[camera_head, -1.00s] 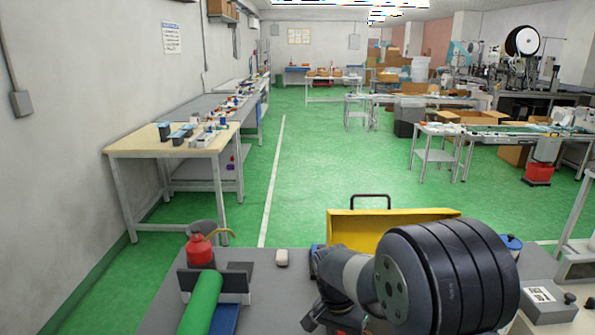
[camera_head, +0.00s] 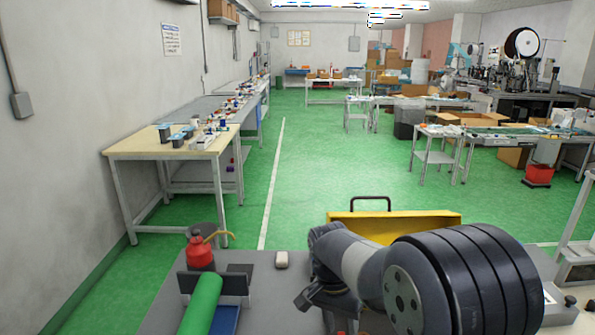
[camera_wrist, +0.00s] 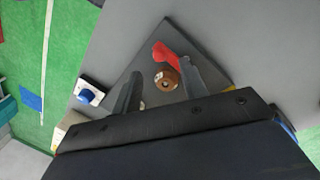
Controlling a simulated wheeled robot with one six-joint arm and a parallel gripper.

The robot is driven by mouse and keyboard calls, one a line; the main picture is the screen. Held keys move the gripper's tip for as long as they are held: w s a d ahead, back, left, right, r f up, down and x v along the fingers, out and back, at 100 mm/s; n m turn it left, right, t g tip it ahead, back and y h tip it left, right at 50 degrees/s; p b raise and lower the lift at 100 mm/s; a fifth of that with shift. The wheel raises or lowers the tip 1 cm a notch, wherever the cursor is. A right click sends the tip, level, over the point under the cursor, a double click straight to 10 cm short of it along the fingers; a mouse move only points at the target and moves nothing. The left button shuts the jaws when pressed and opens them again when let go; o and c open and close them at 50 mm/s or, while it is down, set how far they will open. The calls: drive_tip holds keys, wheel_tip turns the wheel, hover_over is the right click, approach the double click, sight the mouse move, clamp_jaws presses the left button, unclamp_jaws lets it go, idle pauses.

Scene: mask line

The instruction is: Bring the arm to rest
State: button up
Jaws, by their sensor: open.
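My arm (camera_head: 365,265) is folded low over the grey worktop (camera_head: 262,300) at the lower right of the head view, its large dark joint close to the camera. In the wrist view my gripper (camera_wrist: 160,66) is open, its two grey fingers spread apart. A brown round piece with a hole (camera_wrist: 167,80) and a red piece (camera_wrist: 168,54) show between and beyond the fingers, over a dark square plate (camera_wrist: 150,50). I cannot tell how far below the fingers they are. The fingertips are not clear in the head view.
A yellow box (camera_head: 395,228) stands behind my arm. A wooden-topped bench (camera_head: 160,144) is at left; green floor (camera_head: 320,170) lies open ahead.

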drive_tip(key=f, duration=0.3)
drive_tip(key=d+f, duration=0.1)
drive_tip(key=f, duration=0.1)
drive_tip(key=shift+s+f, duration=0.25)
drive_tip(key=shift+s, duration=0.1)
drive_tip(key=shift+w+d+r+n+t, duration=0.15)
drive_tip(key=shift+d+n, duration=0.2)
drive_tip(key=shift+n, duration=0.55)
drive_tip(key=shift+s+d+f+n+t, duration=0.15)
drive_tip(key=shift+d+n, duration=0.2)
drive_tip(key=shift+n, duration=0.55)
drive_tip(key=shift+w+r, duration=0.1)
drive_tip(key=shift+r, duration=0.1)
